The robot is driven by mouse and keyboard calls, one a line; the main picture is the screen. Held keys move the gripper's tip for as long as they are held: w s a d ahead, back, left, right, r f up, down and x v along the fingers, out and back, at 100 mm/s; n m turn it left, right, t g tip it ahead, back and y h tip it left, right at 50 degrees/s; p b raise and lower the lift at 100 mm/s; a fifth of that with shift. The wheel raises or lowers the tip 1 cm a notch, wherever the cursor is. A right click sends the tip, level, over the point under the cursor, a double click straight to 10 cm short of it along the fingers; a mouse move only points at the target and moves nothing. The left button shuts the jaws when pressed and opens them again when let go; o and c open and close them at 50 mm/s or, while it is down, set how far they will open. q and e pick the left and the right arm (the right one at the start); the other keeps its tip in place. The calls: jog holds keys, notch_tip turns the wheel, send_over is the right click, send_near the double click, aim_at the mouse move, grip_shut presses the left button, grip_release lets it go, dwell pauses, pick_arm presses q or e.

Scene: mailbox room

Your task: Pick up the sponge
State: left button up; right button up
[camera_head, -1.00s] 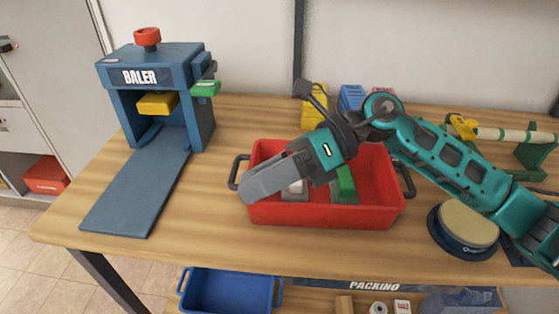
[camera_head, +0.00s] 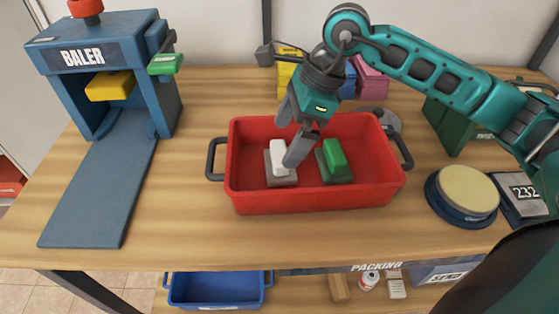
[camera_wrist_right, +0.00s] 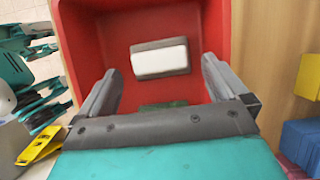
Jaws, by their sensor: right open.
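Either may be the sponge; I cannot tell which. My right gripper (camera_head: 286,144) is open and points down over the bin, close to the white block. In the right wrist view the white block (camera_wrist_right: 160,58) lies ahead between the two spread fingertips (camera_wrist_right: 160,70), with nothing gripped. The green block (camera_wrist_right: 163,105) is mostly hidden there by the gripper body. My left gripper is not in view.
A blue baler (camera_head: 105,70) stands at the left. Yellow, blue and pink (camera_head: 371,80) items stand behind the bin. A round beige-topped pad (camera_head: 468,190) and a scale (camera_head: 525,195) are at the right. A blue bin (camera_head: 218,290) sits below. The table front is clear.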

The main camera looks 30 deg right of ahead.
aim_at(280, 151)
jog(key=x, duration=0.5)
jog(key=shift+s+f, duration=0.1)
jog(key=shift+f, duration=0.05)
jog(key=shift+c, duration=0.2)
jog(key=c, duration=0.7)
notch_tip(280, 151, up, 20)
jog(key=shift+r+p, duration=0.1)
jog(key=shift+p, duration=0.9)
